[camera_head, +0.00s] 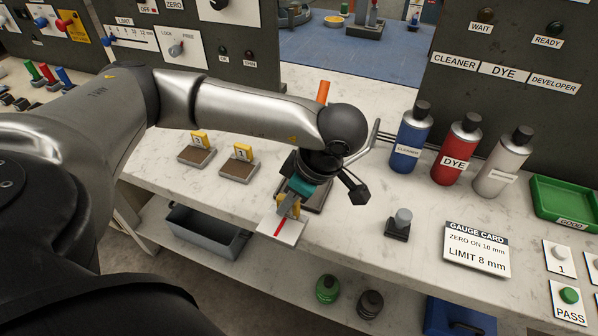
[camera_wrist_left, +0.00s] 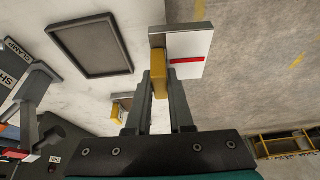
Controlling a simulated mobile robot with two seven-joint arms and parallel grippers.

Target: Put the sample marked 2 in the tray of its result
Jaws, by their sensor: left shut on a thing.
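My left gripper (camera_head: 291,203) is shut on the yellow tab of a sample plate (camera_head: 281,230). The plate has a white face with a red line. It is held near the bench's front edge; its number does not show. In the left wrist view the fingers (camera_wrist_left: 160,85) grip the yellow tab, with the white face and red line of the plate (camera_wrist_left: 188,58) beyond them. A green tray (camera_head: 563,204) labelled GOOD stands at the far right. Two other plates with yellow tabs, a left one (camera_head: 196,156) and a right one (camera_head: 238,170), lie on the bench. My right gripper is not in view.
Cleaner (camera_head: 409,140), dye (camera_head: 456,150) and developer (camera_head: 503,162) bottles stand behind the gauge card (camera_head: 477,250). A small grey-topped device (camera_head: 399,224) stands right of my gripper. A grey bin (camera_head: 207,235) and blue box (camera_head: 462,318) are lower down. A dark-rimmed rectangular holder (camera_wrist_left: 92,47) lies on the bench.

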